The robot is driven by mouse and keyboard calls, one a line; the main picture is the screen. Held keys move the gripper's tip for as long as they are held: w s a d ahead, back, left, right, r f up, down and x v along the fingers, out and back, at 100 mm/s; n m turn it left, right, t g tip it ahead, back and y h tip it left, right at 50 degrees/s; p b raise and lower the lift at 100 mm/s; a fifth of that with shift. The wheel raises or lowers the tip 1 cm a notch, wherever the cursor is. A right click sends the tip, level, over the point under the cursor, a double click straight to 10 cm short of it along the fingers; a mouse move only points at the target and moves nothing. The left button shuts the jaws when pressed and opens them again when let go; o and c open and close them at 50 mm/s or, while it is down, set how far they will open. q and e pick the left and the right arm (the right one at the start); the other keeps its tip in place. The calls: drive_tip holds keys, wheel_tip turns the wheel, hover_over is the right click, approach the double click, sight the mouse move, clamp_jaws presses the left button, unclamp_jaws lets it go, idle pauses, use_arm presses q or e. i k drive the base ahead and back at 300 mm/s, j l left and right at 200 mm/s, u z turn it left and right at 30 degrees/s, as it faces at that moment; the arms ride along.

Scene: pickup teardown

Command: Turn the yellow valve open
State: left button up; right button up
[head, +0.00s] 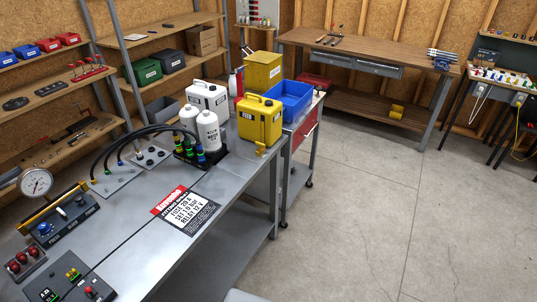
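No part clearly shows as the yellow valve. A yellow jerry can (260,122) stands upright at the far right end of the metal bench, with a small yellow piece at its lower front; I cannot tell whether that is a valve. A dark manifold block (200,156) stands on the bench with white bottles (208,130) and black hoses (130,140) with coloured collars. A control panel (68,216) at the left has a yellow bar and a blue knob; its details are small. Neither gripper is in view.
The metal bench (130,215) fills the lower left, with a printed sign (186,208) on it. A pressure gauge (36,182) stands at the left edge. A blue bin (288,100) and a yellow box (262,70) are behind. The floor (370,210) at right is clear.

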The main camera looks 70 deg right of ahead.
sight(260, 145)
drive_tip(key=z, duration=2.4)
